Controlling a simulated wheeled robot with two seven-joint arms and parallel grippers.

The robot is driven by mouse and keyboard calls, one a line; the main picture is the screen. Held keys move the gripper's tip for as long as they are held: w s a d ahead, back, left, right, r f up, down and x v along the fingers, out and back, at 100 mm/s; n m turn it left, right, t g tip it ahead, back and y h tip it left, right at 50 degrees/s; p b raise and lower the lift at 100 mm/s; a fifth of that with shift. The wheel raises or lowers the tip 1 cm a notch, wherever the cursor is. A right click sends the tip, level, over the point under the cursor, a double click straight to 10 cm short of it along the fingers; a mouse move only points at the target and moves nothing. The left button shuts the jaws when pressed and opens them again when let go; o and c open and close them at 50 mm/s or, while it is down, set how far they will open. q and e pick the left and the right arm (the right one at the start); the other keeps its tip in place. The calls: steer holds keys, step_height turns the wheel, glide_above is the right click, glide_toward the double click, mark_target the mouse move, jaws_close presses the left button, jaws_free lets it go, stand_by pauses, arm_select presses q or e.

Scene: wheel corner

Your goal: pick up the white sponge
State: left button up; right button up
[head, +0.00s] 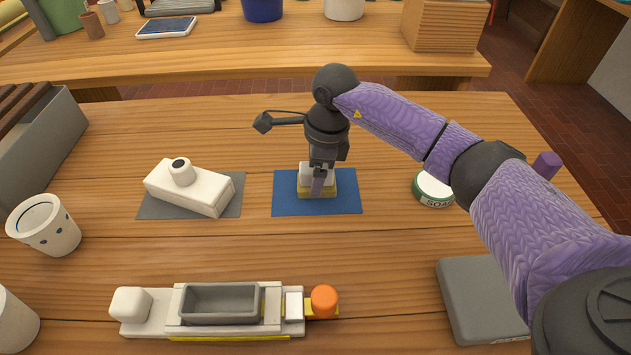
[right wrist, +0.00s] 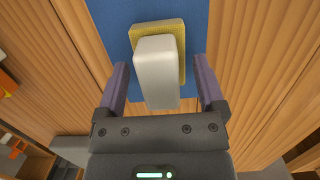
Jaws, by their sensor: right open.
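A white block that looks like the white sponge (head: 309,172) sits on a yellow block (head: 325,189) on a blue mat (head: 284,203). In the right wrist view the white sponge (right wrist: 156,75) rises toward the camera, with the yellow block (right wrist: 177,30) under it. My right gripper (head: 318,186) points down over the mat and partly hides both blocks. In the right wrist view its open purple fingers (right wrist: 162,86) stand on either side of the white sponge, with gaps visible on both sides. My left gripper is not in view.
A white knobbed block (head: 205,188) lies on a grey mat (head: 163,209) to the left. A green-and-white tin (head: 434,189) stands to the right. A grey tray (head: 220,303) on a white base, with an orange knob (head: 324,299) beside it, lies in front.

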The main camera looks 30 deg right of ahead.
steer(key=shift+r, duration=0.1)
steer(key=shift+c, duration=1)
steer(key=c, duration=0.7)
steer(key=shift+c, duration=1.4)
jaws_close()
step_height(320, 180, up, 9)
steer(key=p, duration=0.3)
steer(key=shift+r, duration=0.15)
steer(key=shift+r+p, duration=0.35)
